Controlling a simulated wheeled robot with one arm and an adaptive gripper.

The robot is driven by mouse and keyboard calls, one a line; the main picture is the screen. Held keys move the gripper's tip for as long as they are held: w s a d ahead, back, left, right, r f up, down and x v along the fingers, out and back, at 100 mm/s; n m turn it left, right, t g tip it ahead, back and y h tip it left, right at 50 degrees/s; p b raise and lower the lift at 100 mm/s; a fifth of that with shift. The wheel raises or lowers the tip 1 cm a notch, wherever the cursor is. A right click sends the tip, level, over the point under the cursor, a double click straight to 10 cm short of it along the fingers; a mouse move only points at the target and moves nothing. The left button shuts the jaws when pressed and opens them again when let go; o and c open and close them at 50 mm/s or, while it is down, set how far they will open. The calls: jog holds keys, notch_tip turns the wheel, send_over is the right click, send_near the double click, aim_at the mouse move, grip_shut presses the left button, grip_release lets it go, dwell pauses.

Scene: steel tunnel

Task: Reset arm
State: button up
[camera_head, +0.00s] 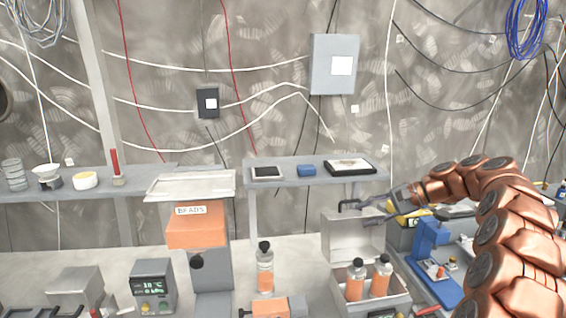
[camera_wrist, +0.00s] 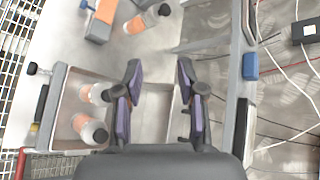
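My copper-coloured arm (camera_head: 500,225) reaches in from the right. My gripper (camera_head: 355,213) is in front of the raised lid (camera_head: 352,242) of a grey box (camera_head: 392,304). In the wrist view my gripper (camera_wrist: 160,68) has its two dark fingers well apart, with nothing between them. Two orange-labelled bottles (camera_head: 355,281) (camera_head: 381,276) stand in the box below the gripper. In the wrist view the box (camera_wrist: 58,100) lies to the left, and the fingers overlap its lid area.
A dispenser marked BEADS (camera_head: 197,230) and a dark-capped bottle (camera_head: 265,272) stand left of the box. A blue device (camera_head: 432,245) is to its right. A shelf (camera_head: 290,178) behind holds a tablet (camera_head: 267,172), a blue block (camera_head: 306,170) and a black tray (camera_head: 350,167).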

jog(key=s+a+n+g+h, duration=0.1)
jog(key=s+a+n, duration=0.1)
jog(key=s+a, duration=0.35)
jog(key=s+a+f+n+g+h, duration=0.1)
jog(key=s+a+n+g+h, duration=0.15)
jog(key=s, duration=0.65)
jog(key=s+a+n+g+h, duration=0.1)
jog(key=s+a, duration=0.4)
jog(key=s, duration=0.3)
jog(key=s+d+f+n+h, duration=0.1)
jog(key=s+d+f+h, duration=0.1)
jog(key=s, duration=0.6)
jog(key=s+d+f+n+h, duration=0.1)
jog(key=s+d+f+h, duration=0.1)
jog(key=s+f, duration=0.3)
jog(key=s+d+f+n+h, duration=0.2)
jog(key=s+d+f, duration=0.1)
jog(key=s, duration=1)
jog(key=shift+d+f+h, duration=0.2)
jog(key=shift+d+h, duration=0.15)
jog(key=shift+d, duration=0.4)
jog(key=shift+a+g, duration=0.1)
jog(key=shift+g, duration=0.15)
